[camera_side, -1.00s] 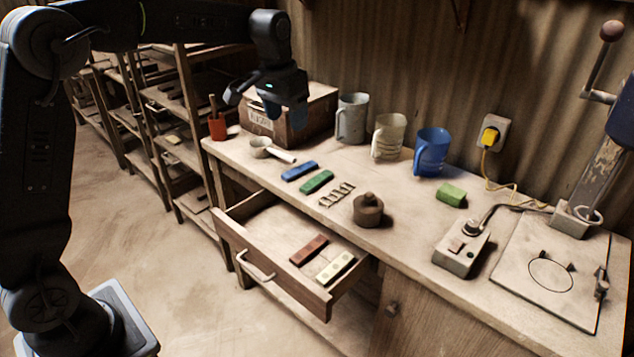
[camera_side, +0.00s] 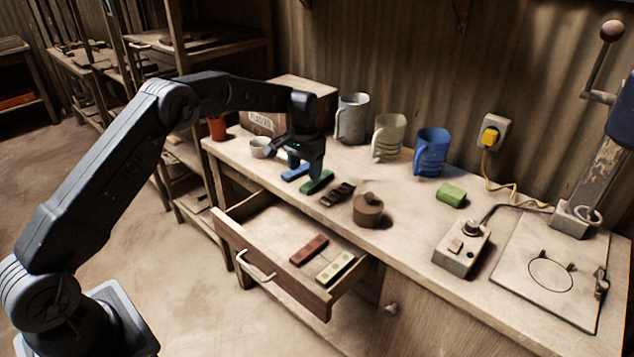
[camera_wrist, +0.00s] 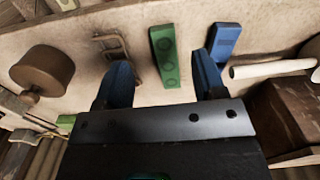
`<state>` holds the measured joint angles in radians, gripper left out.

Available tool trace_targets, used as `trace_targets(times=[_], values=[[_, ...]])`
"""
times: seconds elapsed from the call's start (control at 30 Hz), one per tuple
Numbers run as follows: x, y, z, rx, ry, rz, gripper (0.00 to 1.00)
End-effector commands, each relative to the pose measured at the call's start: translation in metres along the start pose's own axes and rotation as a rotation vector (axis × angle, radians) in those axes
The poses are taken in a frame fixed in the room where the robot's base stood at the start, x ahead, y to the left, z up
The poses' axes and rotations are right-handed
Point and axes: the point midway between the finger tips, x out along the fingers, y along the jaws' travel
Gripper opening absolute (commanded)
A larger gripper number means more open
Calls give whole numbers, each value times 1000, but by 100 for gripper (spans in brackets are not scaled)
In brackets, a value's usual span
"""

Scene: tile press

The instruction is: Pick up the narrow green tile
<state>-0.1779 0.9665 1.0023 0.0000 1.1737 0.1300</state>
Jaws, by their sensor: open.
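The narrow green tile (camera_side: 317,182) lies flat on the bench, between a blue tile (camera_side: 296,172) and a dark slotted piece (camera_side: 338,194). My gripper (camera_side: 305,168) is open and low over the bench, close to the green and blue tiles and partly covering both. In the wrist view the green tile (camera_wrist: 164,56) lies ahead of the gap between my two fingers (camera_wrist: 165,82). The blue tile (camera_wrist: 224,42) lies beyond the right finger. Nothing is between the fingers. The exact height above the bench is hard to tell.
An open drawer (camera_side: 230,240) below holds a red-brown tile (camera_side: 309,249) and a cream tile (camera_side: 334,268). A round weight (camera_side: 367,211) stands right of the slotted piece. Mugs, including a blue mug (camera_side: 431,153), stand behind. A wider green block (camera_side: 452,195) lies farther right.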

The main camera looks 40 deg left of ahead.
Motion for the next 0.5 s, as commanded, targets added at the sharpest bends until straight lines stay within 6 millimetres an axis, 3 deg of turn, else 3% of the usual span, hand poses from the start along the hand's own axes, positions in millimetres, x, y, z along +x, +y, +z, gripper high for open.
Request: trace_targets(times=[0.23, 0.5], values=[[19, -1, 1, 0, -1, 0, 64], [56, -3, 2, 0, 0, 1, 64]])
